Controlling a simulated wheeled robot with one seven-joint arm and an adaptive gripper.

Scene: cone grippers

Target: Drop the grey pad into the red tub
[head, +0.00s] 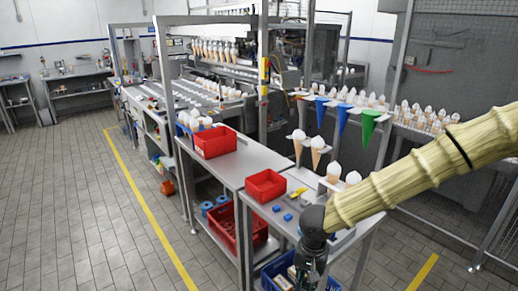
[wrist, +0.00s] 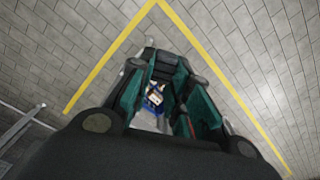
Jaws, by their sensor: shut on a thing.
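My gripper (head: 309,278) hangs at the bottom of the head view, in front of the near table's front end. In the wrist view its teal-lined fingers (wrist: 160,62) are closed on a small dark piece (wrist: 158,54), which I take to be the grey pad; its outline is hard to make out. The pad cannot be made out in the head view. A small red tub (head: 266,186) stands on the near table, above and left of my gripper and apart from it. The tub's inside looks empty.
A larger red crate (head: 215,143) stands farther back on the table (head: 243,160), and more red crates (head: 224,224) sit on the shelf below. Blue blocks (head: 288,217) lie near the tub. A blue crate (head: 273,271) is low beside my gripper. Cones stand to the right.

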